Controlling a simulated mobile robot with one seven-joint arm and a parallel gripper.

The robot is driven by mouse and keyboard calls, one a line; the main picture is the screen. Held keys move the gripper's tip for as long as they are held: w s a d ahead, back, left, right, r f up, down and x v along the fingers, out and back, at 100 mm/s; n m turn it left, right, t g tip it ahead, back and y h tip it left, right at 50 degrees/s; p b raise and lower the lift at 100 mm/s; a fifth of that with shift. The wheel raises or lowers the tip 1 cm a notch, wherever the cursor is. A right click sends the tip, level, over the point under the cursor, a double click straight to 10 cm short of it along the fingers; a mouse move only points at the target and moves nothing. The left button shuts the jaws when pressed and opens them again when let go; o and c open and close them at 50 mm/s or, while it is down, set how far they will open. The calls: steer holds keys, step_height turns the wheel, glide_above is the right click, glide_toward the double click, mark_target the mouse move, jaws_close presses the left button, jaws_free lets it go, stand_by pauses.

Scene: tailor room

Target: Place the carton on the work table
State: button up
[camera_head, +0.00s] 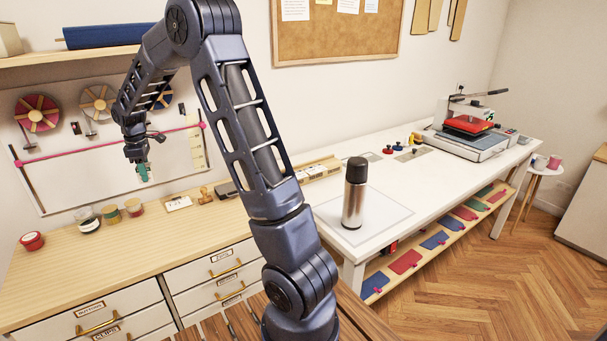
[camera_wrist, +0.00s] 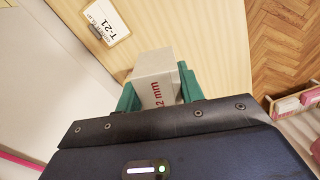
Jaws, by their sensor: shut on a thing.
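My gripper (camera_head: 143,173) is raised above the wooden drawer counter, near the wall. In the wrist view, my gripper (camera_wrist: 160,92) has its green fingers shut on the sides of a pale grey carton (camera_wrist: 155,68) with red "2 mm" lettering. The carton is held above the wood surface, and I cannot make it out in the head view. A long white table (camera_head: 440,190), which looks like the work table, stands to the right of the counter. A steel bottle with a black cap (camera_head: 354,195) stands upright on its near part.
On the wooden counter (camera_head: 60,266) are several jars (camera_head: 110,214), a red tin (camera_head: 32,241) and a tagged clipboard (camera_head: 178,203). The clipboard also shows in the wrist view (camera_wrist: 107,22). A heat press (camera_head: 468,133) occupies the white table's far end. Its middle is mostly clear.

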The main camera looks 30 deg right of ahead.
steer(key=s+d+r+m, duration=0.15)
steer(key=d+m, duration=0.25)
steer(key=d, duration=1.6)
steer(key=s+d+m, duration=0.2)
steer(key=d+m, duration=0.1)
steer(key=d, duration=1.6)
steer(key=s+d+m, duration=0.8)
steer(key=s+d, duration=1.5)
steer(key=d, duration=0.5)
step_height(320, 180, down, 19)
steer(key=shift+s+f, duration=0.1)
steer(key=shift+f, duration=0.05)
steer(key=shift+f, duration=0.15)
steer(key=o, duration=1)
